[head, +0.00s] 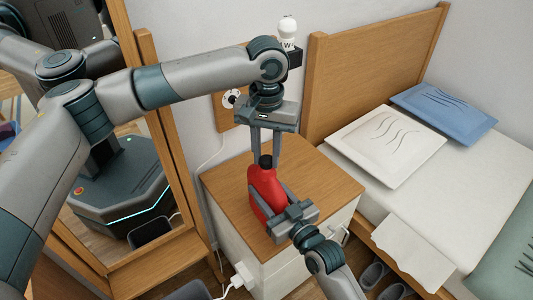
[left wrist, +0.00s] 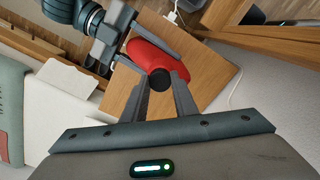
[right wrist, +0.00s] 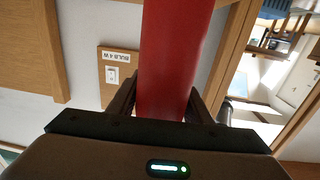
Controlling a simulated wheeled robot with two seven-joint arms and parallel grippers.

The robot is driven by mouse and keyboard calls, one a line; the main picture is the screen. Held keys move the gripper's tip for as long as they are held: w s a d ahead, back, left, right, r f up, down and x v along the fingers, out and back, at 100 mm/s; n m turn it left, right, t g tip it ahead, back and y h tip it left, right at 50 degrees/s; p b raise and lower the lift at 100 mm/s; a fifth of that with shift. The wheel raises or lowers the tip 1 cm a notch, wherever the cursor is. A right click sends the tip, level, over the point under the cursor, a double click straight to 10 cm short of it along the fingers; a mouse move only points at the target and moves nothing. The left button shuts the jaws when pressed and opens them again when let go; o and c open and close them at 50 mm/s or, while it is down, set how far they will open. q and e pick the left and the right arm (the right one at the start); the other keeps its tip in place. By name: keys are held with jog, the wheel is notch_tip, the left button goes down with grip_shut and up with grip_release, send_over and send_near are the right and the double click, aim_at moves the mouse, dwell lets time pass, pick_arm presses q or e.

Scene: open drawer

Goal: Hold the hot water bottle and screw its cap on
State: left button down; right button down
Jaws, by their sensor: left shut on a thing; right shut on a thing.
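The red hot water bottle (head: 267,190) stands upright over the wooden top of the bedside cabinet; whether its base touches the wood is hard to tell. Its black cap (head: 265,161) sits at the top of the neck, and it also shows in the left wrist view (left wrist: 159,79). My left gripper (head: 265,156) reaches straight down from above, its two fingers shut on the cap. My right gripper (head: 270,200) comes from the front and is shut on the bottle's body. In the right wrist view the red body (right wrist: 172,60) fills the gap between the fingers. The cap's thread is hidden.
The cabinet top (head: 325,185) is bare around the bottle. A bed with a white pillow (head: 385,145) and a blue pillow (head: 443,108) stands at the right. A wooden-framed mirror (head: 160,150) stands at the left. A white bulb (head: 287,30) is on the wall behind.

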pick_arm(q)
jog(key=m, duration=0.8)
jog(key=shift+m, duration=0.3)
jog(key=m, duration=0.8)
jog(key=c, duration=1.3)
grip_release()
jog(key=shift+c, duration=0.2)
jog(key=shift+r, duration=0.15)
notch_tip(320, 180, up, 12)
jog(key=shift+f, duration=0.2)
